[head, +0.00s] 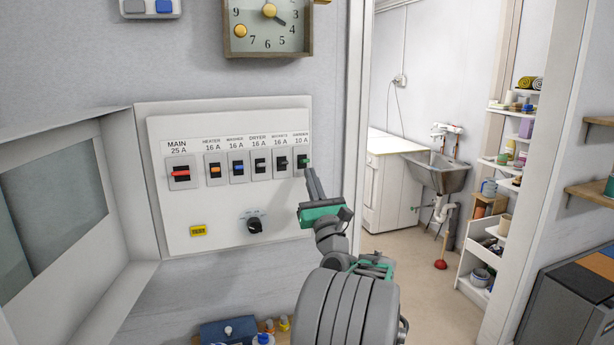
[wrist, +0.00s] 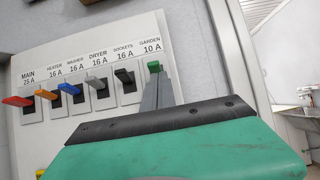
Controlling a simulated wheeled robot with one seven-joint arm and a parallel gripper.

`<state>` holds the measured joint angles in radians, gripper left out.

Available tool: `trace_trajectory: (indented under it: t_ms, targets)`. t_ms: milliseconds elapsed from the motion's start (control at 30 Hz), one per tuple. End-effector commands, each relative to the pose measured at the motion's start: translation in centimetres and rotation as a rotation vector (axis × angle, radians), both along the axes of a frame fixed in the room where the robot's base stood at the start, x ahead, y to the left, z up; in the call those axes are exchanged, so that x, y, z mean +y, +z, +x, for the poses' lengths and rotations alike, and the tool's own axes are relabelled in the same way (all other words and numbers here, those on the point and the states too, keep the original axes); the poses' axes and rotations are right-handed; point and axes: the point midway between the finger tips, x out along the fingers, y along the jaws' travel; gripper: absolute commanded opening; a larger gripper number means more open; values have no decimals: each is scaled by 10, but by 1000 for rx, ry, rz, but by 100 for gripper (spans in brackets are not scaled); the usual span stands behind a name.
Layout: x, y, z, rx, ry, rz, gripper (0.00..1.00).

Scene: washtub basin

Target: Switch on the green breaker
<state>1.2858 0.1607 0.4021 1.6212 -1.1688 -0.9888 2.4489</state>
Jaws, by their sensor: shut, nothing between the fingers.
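The green breaker (head: 306,162) is the rightmost switch on the white panel, under the label GARDEN 10 A. Its green lever also shows in the wrist view (wrist: 154,66). My gripper (head: 309,172) is shut and empty, with its fingertips right at the lower edge of the green lever. In the wrist view the closed fingers (wrist: 157,84) point up at the lever and hide the lower part of that breaker. I cannot tell whether they touch it. The lever's on or off position is not clear.
Left of it are the sockets (head: 281,163), dryer (head: 260,163), blue washer (head: 237,169), orange heater (head: 214,171) and red main (head: 180,174) breakers. A black knob (head: 255,226) and yellow label (head: 198,231) sit below. A clock (head: 268,28) hangs above; a door frame (head: 353,100) stands close right.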

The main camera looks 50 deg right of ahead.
Motion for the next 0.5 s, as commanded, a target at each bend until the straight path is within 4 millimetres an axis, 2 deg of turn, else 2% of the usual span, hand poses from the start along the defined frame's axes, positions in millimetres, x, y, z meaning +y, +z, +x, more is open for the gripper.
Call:
trace_trajectory:
  t_ms: [167,333,500]
  targets:
    - [5,-12,3,1,9,1,0]
    - [9,-46,-6,-1,2,0,0]
    - [32,-35,-41,-2,-1,-2,0]
